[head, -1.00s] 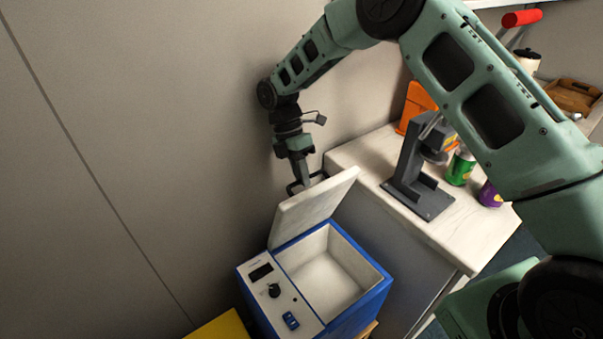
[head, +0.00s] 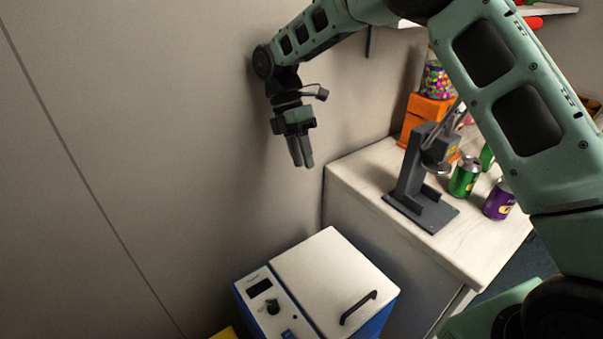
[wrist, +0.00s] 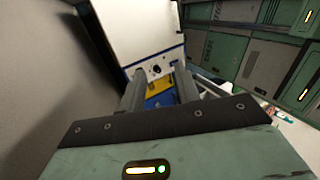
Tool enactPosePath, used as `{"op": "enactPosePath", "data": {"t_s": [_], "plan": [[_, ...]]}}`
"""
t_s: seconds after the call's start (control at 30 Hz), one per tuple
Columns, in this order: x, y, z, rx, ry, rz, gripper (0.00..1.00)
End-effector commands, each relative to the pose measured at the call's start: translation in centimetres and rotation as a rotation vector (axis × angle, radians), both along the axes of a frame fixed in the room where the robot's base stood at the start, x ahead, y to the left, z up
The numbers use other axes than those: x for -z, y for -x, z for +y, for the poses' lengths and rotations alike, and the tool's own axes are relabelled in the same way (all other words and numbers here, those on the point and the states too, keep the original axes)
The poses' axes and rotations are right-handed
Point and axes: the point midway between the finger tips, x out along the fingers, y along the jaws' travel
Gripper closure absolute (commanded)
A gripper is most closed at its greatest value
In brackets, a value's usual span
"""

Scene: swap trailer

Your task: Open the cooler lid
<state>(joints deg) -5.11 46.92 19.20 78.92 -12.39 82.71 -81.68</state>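The cooler (head: 374,322) is a blue box with a white lid (head: 325,265), low in the middle of the head view. The lid lies flat and shut, hiding the inside. A black bar handle (head: 358,307) sits near its front right edge. My gripper (head: 303,164) hangs above and behind the lid, apart from it, pointing down. Its fingers are apart with nothing between them in the wrist view (wrist: 159,76). The white lid (wrist: 135,30) and control panel (wrist: 157,70) show beyond the fingertips there.
A counter (head: 375,165) right of the cooler holds a grey press (head: 410,180), a green can (head: 464,177), a purple can (head: 499,199) and an orange dispenser (head: 425,112). A plain wall (head: 160,150) stands close behind my gripper. A yellow thing (head: 224,334) lies left of the cooler.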

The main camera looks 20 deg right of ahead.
Motion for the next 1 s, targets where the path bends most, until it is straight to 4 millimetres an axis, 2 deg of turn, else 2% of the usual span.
{"op": "enactPosePath", "data": {"t_s": [0.17,0.57,0.67,0.77,0.9,1.0], "plan": [[-0.7,0.0,0.0,0.000,0.000,0.001,0.67],[-0.7,0.0,0.0,0.000,0.000,0.001,0.67],[-1.5,1.2,1.0,0.031,0.009,-0.024,0.67],[-2.9,3.9,2.9,0.113,0.029,-0.079,0.67],[-4.8,10.0,5.8,0.307,0.061,-0.180,0.67],[-5.7,14.8,6.9,0.469,0.079,-0.248,0.67]]}}
